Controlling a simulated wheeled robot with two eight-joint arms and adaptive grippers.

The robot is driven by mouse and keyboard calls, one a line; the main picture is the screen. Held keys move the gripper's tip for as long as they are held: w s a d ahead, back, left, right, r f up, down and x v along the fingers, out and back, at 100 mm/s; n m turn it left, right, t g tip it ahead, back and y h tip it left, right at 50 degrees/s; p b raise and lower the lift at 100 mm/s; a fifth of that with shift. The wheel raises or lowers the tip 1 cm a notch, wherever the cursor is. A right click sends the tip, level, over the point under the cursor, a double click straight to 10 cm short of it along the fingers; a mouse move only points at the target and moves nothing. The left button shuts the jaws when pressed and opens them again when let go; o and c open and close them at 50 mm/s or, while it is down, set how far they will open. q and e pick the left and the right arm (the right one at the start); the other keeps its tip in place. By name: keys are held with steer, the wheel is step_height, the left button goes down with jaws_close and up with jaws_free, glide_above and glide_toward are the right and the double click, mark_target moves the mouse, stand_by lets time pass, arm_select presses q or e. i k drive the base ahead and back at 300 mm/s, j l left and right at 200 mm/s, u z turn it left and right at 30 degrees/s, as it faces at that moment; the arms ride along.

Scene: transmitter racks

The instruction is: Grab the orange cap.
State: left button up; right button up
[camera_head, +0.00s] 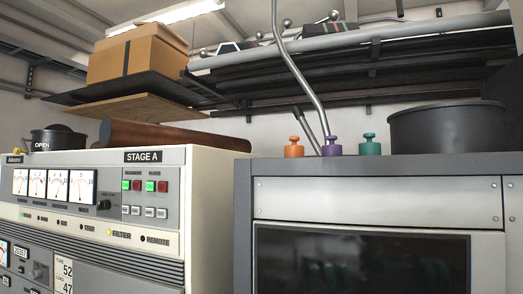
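An orange cap (294,148) with a small knob on top stands upright on the flat top of the grey rack (380,165), near its left front edge. A purple cap (332,147) of similar shape stands just to its right, and a teal cap (370,145) stands right of that. The three caps are apart from each other. Neither of my grippers shows in the head view.
A large dark pot (447,128) sits on the grey rack at the right. A curved metal bar (298,75) comes down behind the caps. The cream "STAGE A" cabinet (150,185) stands at left, with a brown roll (170,136) on top. A cardboard box (137,56) sits on a high shelf.

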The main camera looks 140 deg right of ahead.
mark_target(294, 150)
steer(key=z, duration=5.25)
steer(key=j+z, duration=0.2)
steer(key=z, duration=0.3)
steer(key=j+z, duration=0.2)
steer(key=z, duration=0.25)
steer(key=j+z, duration=0.2)
steer(key=z, duration=0.3)
steer(key=k+j+z, duration=0.1)
steer(key=z, duration=0.4)
